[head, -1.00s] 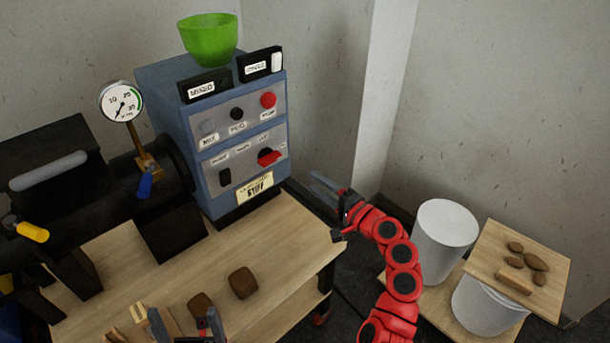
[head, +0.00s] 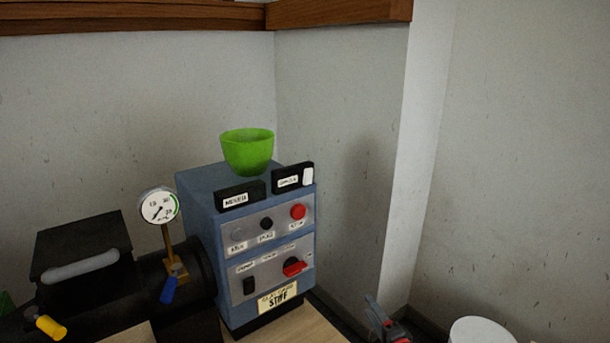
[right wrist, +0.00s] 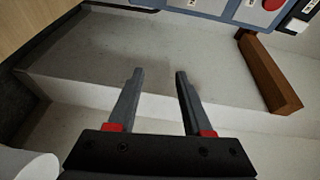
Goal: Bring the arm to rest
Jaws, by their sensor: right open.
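My right gripper (head: 376,312) shows at the bottom edge of the head view, right of the blue control box (head: 205,195). In the right wrist view its two fingers (right wrist: 158,75) are apart with nothing between them, facing the bare wall and pillar. The rest of the right arm is mostly below the head view. My left gripper is not in the head view now.
A green bowl (head: 247,155) sits on the control box. A gauge (head: 159,206) stands on the dark machine (head: 85,245) at left. A white bucket (head: 482,331) is at bottom right. A wooden shelf (head: 150,17) runs along the wall above. The wall right of the box is bare.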

